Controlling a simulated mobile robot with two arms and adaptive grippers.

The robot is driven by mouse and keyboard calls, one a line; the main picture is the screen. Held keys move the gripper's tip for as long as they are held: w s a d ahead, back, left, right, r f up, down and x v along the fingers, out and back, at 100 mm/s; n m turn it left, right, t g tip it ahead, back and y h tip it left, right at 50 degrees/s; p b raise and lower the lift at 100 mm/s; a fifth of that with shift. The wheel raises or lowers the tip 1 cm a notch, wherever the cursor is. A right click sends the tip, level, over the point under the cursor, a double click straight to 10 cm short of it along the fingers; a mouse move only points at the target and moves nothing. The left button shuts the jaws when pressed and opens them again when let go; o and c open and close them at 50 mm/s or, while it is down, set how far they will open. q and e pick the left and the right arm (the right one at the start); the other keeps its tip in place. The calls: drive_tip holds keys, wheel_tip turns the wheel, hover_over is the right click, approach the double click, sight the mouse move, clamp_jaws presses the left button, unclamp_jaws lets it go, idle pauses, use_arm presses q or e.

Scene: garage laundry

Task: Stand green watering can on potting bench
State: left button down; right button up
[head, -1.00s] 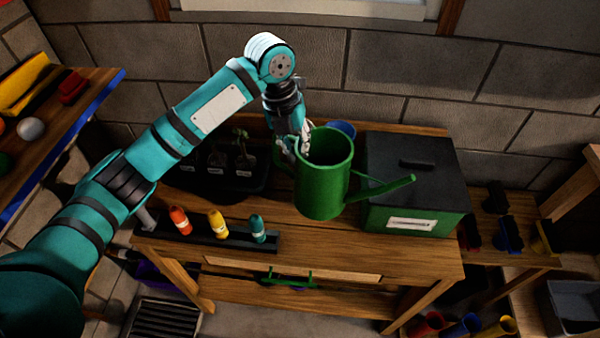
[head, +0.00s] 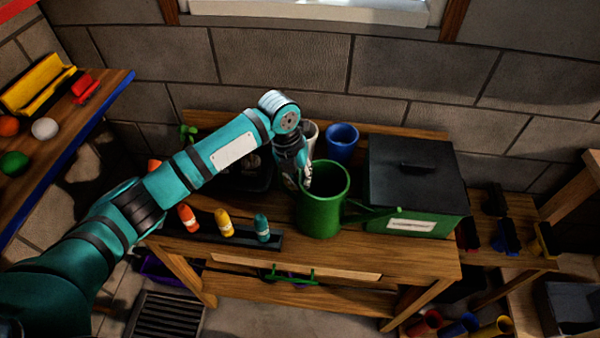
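The green watering can (head: 323,206) is upright over the front middle of the wooden potting bench (head: 330,255), its open top showing and its spout pointing right toward a lidded box. Its base appears at or very near the bench top; I cannot tell whether it touches. My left gripper (head: 303,182) is at the can's left rear side, where its handle is, and appears shut on it; the fingers are partly hidden by the can and wrist. My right gripper is not in view.
A blue pot (head: 342,141) and a pale pot (head: 312,131) stand behind. A rack with red, yellow and teal bottles (head: 224,223) is left. A dark seedling tray is partly behind my arm.

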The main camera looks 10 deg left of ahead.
use_arm(q)
drive_tip(key=shift+d+r, duration=0.1)
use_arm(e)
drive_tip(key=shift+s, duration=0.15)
use_arm(q)
drive_tip(key=c, duration=1.9)
unclamp_jaws()
drive_tip(key=shift+f, duration=0.2)
drive_tip(key=shift+c, duration=0.2)
drive_tip(key=o, duration=0.5)
drive_tip(key=shift+s, duration=0.1)
drive_tip(key=shift+c, duration=0.2)
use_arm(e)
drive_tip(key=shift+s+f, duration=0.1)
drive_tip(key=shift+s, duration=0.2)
use_arm(q)
drive_tip(key=shift+r, duration=0.1)
wheel_tip(320, 180, up, 12)
drive_tip(key=a+b, duration=0.2)
drive_tip(key=shift+a+b, duration=0.2)
drive_tip(key=shift+b, duration=0.1)
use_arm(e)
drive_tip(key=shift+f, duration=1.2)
use_arm(q)
drive_tip(key=shift+s, duration=0.1)
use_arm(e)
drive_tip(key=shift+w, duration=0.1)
